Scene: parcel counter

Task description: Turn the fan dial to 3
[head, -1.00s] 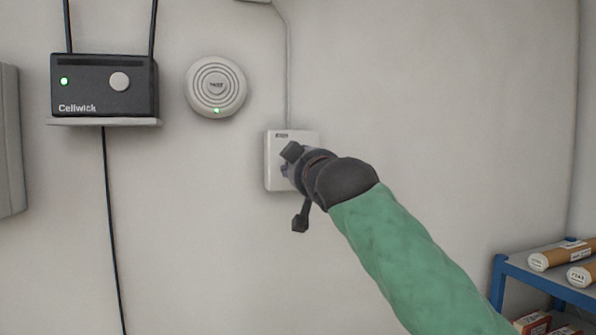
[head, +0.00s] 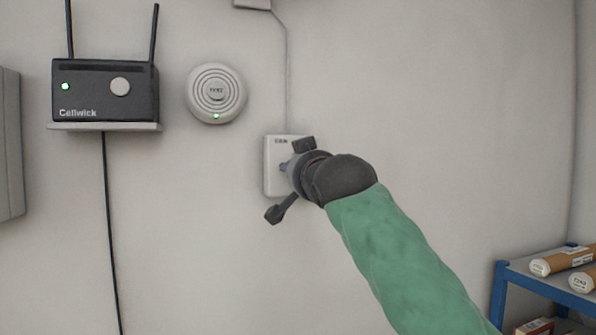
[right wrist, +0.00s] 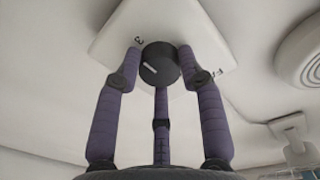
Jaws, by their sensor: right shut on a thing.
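The fan control is a white wall plate (head: 273,165), partly covered by my right gripper (head: 288,169). In the right wrist view the round black dial (right wrist: 162,63) sits on the plate (right wrist: 117,32), with a pale pointer mark on its lower left part. A printed 3 (right wrist: 139,40) shows to the upper left of the dial, and another mark at its right is partly hidden by a finger. The purple fingers of my right gripper (right wrist: 160,72) are closed around the dial's rim. The dial is hidden in the head view. My left gripper is not in view.
A black Cellwick router (head: 105,92) stands on a small wall shelf at the left. A round white device (head: 216,93) is on the wall above the plate. A blue rack (head: 520,275) with cardboard tubes stands at lower right. The wall right of the plate is clear.

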